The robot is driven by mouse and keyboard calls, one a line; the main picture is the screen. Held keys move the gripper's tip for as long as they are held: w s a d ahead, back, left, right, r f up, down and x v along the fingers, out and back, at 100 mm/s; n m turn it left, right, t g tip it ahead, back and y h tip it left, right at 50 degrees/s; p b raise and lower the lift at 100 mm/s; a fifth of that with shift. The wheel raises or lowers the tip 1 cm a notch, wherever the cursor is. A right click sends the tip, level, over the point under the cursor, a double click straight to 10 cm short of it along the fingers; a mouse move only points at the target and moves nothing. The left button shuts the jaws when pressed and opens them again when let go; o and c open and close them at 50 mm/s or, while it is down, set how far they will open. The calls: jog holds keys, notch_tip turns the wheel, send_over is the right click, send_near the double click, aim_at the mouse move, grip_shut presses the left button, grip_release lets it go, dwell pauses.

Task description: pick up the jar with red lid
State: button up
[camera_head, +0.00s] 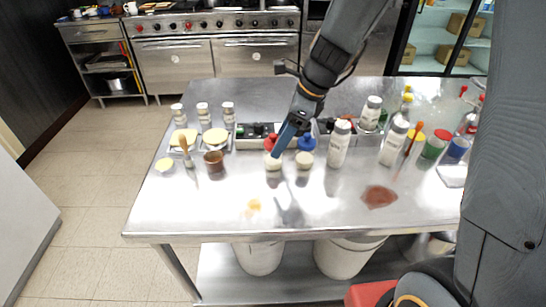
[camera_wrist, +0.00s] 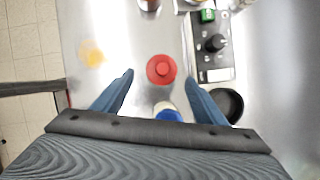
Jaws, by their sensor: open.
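The jar with red lid (camera_head: 273,165) stands upright on the steel table, with a pale body under its lid. In the wrist view its red lid (camera_wrist: 161,69) lies near the middle, at the level of the fingertips and roughly between them. My gripper (camera_head: 277,153) points down at this jar, and one blue finger partly covers the lid in the head view. In the wrist view my gripper (camera_wrist: 160,78) has its fingers spread wide, open and empty. I cannot tell the exact height of the fingertips against the lid.
A jar with blue lid (camera_head: 304,160) stands just right of the red-lidded one; its lid (camera_wrist: 168,114) shows nearer the palm. A brown cup (camera_head: 214,164) is to the left, and a tall white bottle (camera_head: 339,146) to the right. The table's front is mostly clear.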

jog(key=shift+p+x, duration=0.35)
jog(key=shift+x, duration=2.6)
jog(key=shift+r, duration=0.1)
jog(key=c, duration=1.3)
jog(key=shift+a, duration=0.1)
jog(key=shift+c, duration=0.2)
